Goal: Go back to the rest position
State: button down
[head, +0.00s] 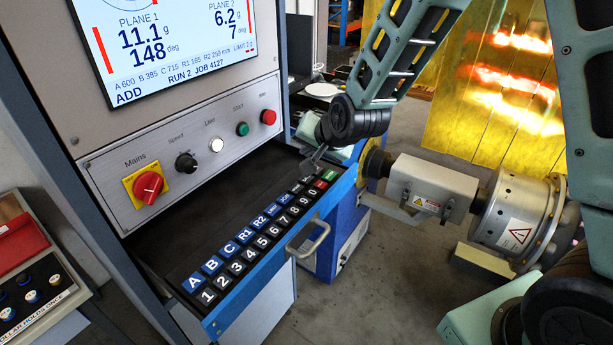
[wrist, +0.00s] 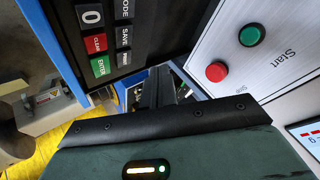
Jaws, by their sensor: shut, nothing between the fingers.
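My gripper (head: 317,158) is shut and empty. In the head view its dark fingertips hang over the far right end of the keypad drawer (head: 170,262), close to the red and green keys; I cannot tell whether they touch anything. In the wrist view the dark fingers (wrist: 157,88) point away from the camera, with the green ENTER key (wrist: 100,66) and red CLEAR key (wrist: 96,43) to their left. The red stop button (wrist: 216,72) and green start button (wrist: 251,35) are to their right. My arm reaches in from the upper right of the head view.
The screen (head: 165,40) reads "RUN 2 JOB 4127" and "ADD". Below it are the Mains switch (head: 148,185) and Speed knob (head: 186,161). A drawer handle (head: 309,240) sticks out.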

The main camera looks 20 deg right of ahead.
dwell(0.3)
jog(key=s+a+n, duration=0.1)
jog(key=s, duration=0.1)
jog(key=s+a+n+g+b, duration=0.1)
jog(key=s+a, duration=0.1)
jog(key=s+a+n+g+b, duration=0.1)
jog(key=s+a, duration=0.1)
jog(key=shift+s+f+y, duration=0.3)
jog(key=shift+s+y, duration=0.05)
jog(key=shift+y, duration=0.05)
jog(key=s+a+n+g+h+b, duration=0.1)
jog(key=s+n+g+b, duration=0.3)
jog(key=s, duration=2.1)
jog(key=f+n+g+h, duration=0.1)
jog(key=n+g, duration=0.2)
jog(key=n, duration=0.4)
jog(key=shift+s+a, duration=0.2)
jog(key=shift+s, duration=0.15)
